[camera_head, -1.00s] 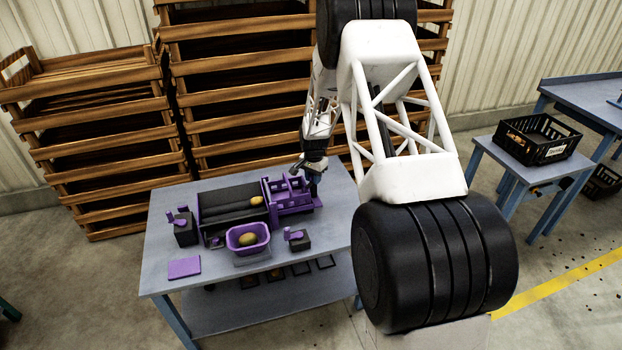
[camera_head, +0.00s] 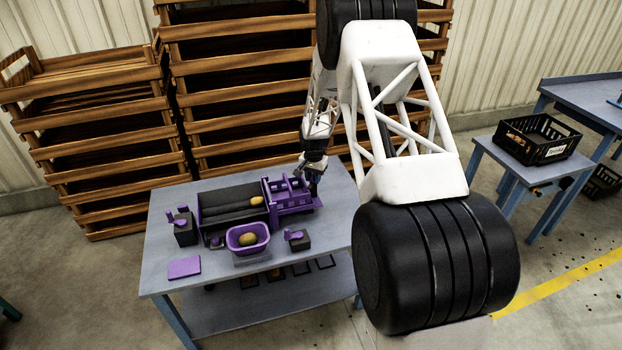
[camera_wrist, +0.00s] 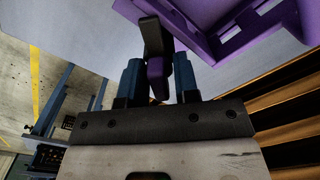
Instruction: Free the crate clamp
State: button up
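My gripper (camera_head: 314,178) points down at the right end of the purple slotted frame (camera_head: 288,196) on the table. In the wrist view its two blue fingers (camera_wrist: 158,82) are apart, one on each side of a dark and purple lever-like part (camera_wrist: 153,38), probably the clamp. I see no clear grip on it. The purple frame also shows in the wrist view (camera_wrist: 235,25), just beyond and right of the lever. In the head view the lever is too small, and partly hidden by my gripper, to make out.
A black roller bed (camera_head: 230,203) carries a potato (camera_head: 257,200). A purple tub (camera_head: 248,247) holds another. Dark blocks with purple handles stand left (camera_head: 184,228) and right (camera_head: 297,240) of it. A purple plate (camera_head: 184,267) lies front left. Wooden crates (camera_head: 240,100) are stacked behind.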

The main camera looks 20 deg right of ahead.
jog(key=shift+r, duration=0.1)
jog(key=shift+r, duration=2.4)
jog(key=shift+r, duration=1.05)
jog(key=shift+f, duration=0.2)
jog(key=shift+f, duration=3.3)
